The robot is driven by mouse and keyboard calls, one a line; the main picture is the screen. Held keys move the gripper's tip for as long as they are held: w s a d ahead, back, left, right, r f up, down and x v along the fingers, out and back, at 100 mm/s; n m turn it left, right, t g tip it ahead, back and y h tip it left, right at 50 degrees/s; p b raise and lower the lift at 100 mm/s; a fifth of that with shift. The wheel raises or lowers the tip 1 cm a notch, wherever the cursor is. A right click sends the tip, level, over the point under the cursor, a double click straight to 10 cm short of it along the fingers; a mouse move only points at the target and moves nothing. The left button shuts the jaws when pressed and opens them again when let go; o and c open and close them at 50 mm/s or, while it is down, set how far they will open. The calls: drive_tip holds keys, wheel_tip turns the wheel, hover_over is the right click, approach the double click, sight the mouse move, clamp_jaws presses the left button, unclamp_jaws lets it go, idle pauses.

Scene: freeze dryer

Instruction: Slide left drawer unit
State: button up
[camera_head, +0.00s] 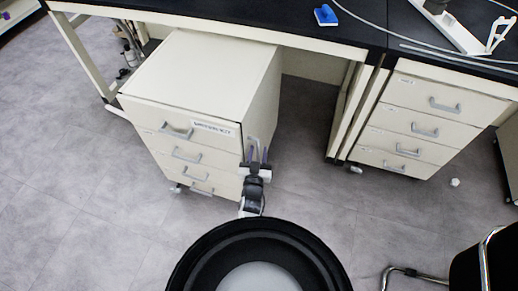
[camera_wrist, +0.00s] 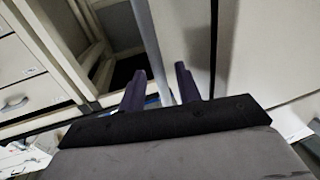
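The left drawer unit (camera_head: 195,75) is a cream cabinet on casters, in the left half of the head view, partly under the dark-topped bench. Its front has several drawers with grey handles, and a label sits near the top right of the front. My gripper (camera_head: 257,156) is at the unit's right front edge, against its right side in the picture; I cannot tell whether it touches. The fingers are apart, with nothing seen between them. In the wrist view my gripper (camera_wrist: 161,82) shows two spread dark fingers beside a large cream panel at the right.
A second drawer unit (camera_head: 425,125) stands under the bench (camera_head: 290,22) at the right. Bench legs (camera_head: 348,110) stand between the two units. A chair (camera_head: 485,262) is at the lower right. The grey floor (camera_head: 60,190) is open at the left and front.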

drive_tip(key=shift+s, duration=0.1)
clamp_jaws()
